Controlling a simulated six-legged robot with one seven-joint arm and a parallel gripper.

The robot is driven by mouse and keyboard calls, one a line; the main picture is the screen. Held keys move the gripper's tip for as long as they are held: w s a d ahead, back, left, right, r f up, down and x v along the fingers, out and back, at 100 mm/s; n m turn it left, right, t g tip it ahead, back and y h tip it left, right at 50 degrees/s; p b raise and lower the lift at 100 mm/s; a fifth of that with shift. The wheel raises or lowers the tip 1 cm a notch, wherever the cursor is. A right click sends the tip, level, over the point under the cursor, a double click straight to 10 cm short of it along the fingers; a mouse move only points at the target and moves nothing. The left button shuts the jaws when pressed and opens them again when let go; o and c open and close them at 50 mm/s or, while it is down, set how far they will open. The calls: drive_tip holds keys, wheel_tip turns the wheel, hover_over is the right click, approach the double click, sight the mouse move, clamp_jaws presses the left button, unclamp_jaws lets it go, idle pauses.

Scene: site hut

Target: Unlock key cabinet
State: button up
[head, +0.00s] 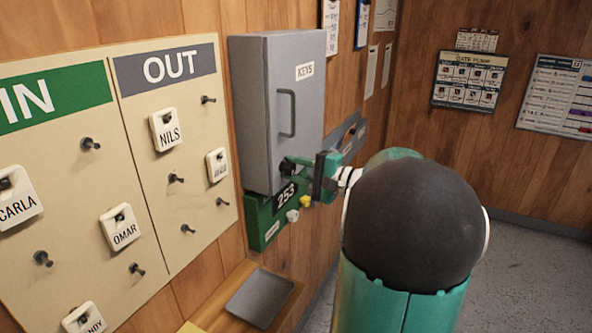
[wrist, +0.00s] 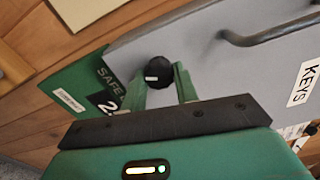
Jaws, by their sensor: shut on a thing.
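The grey key cabinet (head: 285,95) hangs on the wood wall with its door closed. The door has a KEYS label (head: 305,71) and a bar handle (head: 287,113). A round black knob (head: 286,167) sits low on the door; in the wrist view, the knob (wrist: 158,66) shows a small white mark. My gripper (head: 297,172) is at the cabinet's lower front. In the wrist view, my gripper (wrist: 160,86) has its green fingers on either side of the knob, shut on it. The fingers and arm partly hide the knob in the head view.
A green numbered panel (head: 262,222) is directly below the cabinet. An IN/OUT board (head: 150,205) with name tags on pegs hangs to the left. A grey tray (head: 260,296) lies on a wooden ledge below. Open floor (head: 530,240) shows at right.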

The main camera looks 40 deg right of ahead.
drive_tip(key=n, duration=0.5)
drive_tip(key=shift+r, duration=0.1)
idle(0.4)
drive_tip(key=o, duration=1)
drive_tip(key=shift+s, duration=0.1)
drive_tip(key=v, duration=1.3)
drive_tip(key=shift+s, duration=0.3)
